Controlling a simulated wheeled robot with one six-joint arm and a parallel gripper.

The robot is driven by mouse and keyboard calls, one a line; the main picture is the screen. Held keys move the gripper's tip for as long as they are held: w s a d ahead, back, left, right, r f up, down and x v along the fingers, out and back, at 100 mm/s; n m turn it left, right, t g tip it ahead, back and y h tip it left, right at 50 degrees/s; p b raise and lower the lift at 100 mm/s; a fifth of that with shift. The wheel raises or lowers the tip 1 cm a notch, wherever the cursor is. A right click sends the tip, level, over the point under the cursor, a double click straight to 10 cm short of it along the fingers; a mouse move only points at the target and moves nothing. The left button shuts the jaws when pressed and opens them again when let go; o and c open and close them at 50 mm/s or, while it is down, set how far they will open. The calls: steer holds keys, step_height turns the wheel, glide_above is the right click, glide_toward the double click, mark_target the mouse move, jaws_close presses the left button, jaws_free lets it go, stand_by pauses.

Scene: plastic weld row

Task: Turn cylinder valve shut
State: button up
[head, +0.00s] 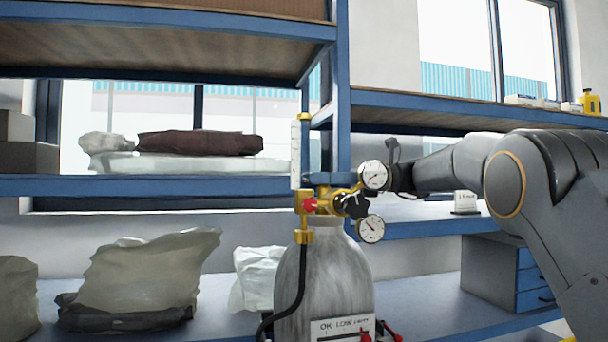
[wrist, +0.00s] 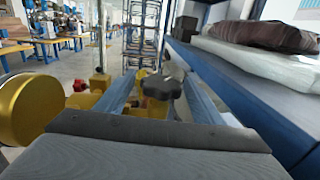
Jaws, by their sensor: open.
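A grey gas cylinder (head: 325,270) stands upright in the head view with brass valve fittings on top (head: 330,198). A black lobed hand knob (head: 355,206) sits on the right side of the fittings, between two round gauges. In the wrist view the black knob (wrist: 160,88) appears between my gripper's two fingers (wrist: 158,95), which are open. I cannot tell whether either finger touches it.
The upper gauge (head: 374,175) and lower gauge (head: 371,229) are close to my gripper. A brass gauge back (wrist: 25,110) is at the wrist view's left. A black hose (head: 295,290) hangs beside the cylinder. Blue shelving (head: 150,186) with bags stands behind.

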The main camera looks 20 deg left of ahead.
steer(key=shift+p+x, duration=0.35)
steer(key=shift+x, duration=1.15)
steer(key=shift+c, duration=0.5)
steer(key=c, duration=0.9)
steer(key=shift+w+r+m+t+y, duration=0.15)
steer(key=shift+m+t+y, duration=0.25)
steer(key=shift+m+t, duration=0.4)
steer(key=shift+c, duration=0.2)
steer(key=shift+w+a+m+t+y, duration=0.1)
steer(key=shift+w+m+t+y, duration=0.2)
steer(key=shift+t, duration=0.4)
steer(key=shift+w+a+m+t+y, duration=0.1)
steer(key=shift+m+t, duration=0.3)
steer(key=shift+t, duration=0.3)
steer(key=o, duration=1)
steer(key=shift+d, duration=0.1)
steer(key=shift+o, duration=0.2)
